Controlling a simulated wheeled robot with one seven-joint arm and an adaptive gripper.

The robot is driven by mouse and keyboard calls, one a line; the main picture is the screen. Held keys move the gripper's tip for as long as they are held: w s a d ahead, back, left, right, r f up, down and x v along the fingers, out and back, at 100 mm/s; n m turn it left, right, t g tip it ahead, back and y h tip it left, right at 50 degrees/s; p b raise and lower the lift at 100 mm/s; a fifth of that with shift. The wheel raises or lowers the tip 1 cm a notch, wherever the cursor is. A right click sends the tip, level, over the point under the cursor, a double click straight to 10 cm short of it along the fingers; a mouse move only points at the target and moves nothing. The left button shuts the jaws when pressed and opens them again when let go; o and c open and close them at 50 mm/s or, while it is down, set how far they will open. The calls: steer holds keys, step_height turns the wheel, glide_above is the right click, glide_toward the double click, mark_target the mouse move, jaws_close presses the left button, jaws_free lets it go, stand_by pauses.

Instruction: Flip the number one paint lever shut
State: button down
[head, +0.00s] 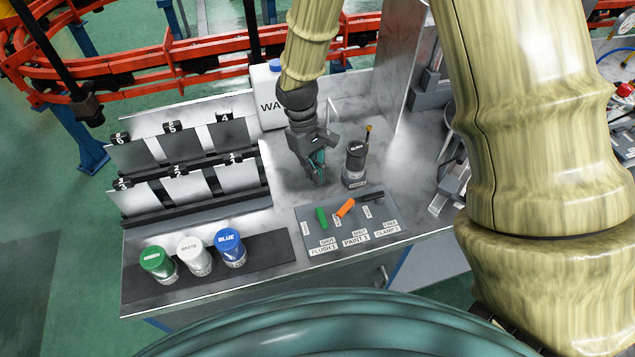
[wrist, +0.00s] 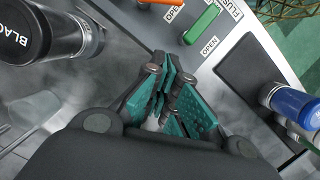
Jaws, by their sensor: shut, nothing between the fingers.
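The orange lever (head: 346,208), by the "PAINT 1" label, sits on a grey lever panel (head: 375,236) on the bench, between a green lever (head: 321,217) and a black lever (head: 372,196). It lies slanted; which of its marked ends it points to is too small to read surely. My gripper (head: 319,177) is shut and empty, behind the panel and apart from the levers. In the wrist view, the closed fingertips (wrist: 170,72) point toward the panel, with the green lever (wrist: 202,24) just beyond and part of the orange lever (wrist: 160,2) at the top edge.
A black can (head: 355,163) stands right of my gripper. Green (head: 158,263), white (head: 194,256) and blue (head: 230,248) cans stand on a dark strip at front left. Numbered panels (head: 190,190) are at left, and a white jug (head: 268,95) stands behind.

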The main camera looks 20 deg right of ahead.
steer(key=b+v, duration=0.1)
steer(key=v, duration=0.3)
steer(key=shift+s+a+r, duration=0.1)
steer(key=shift+r, duration=0.2)
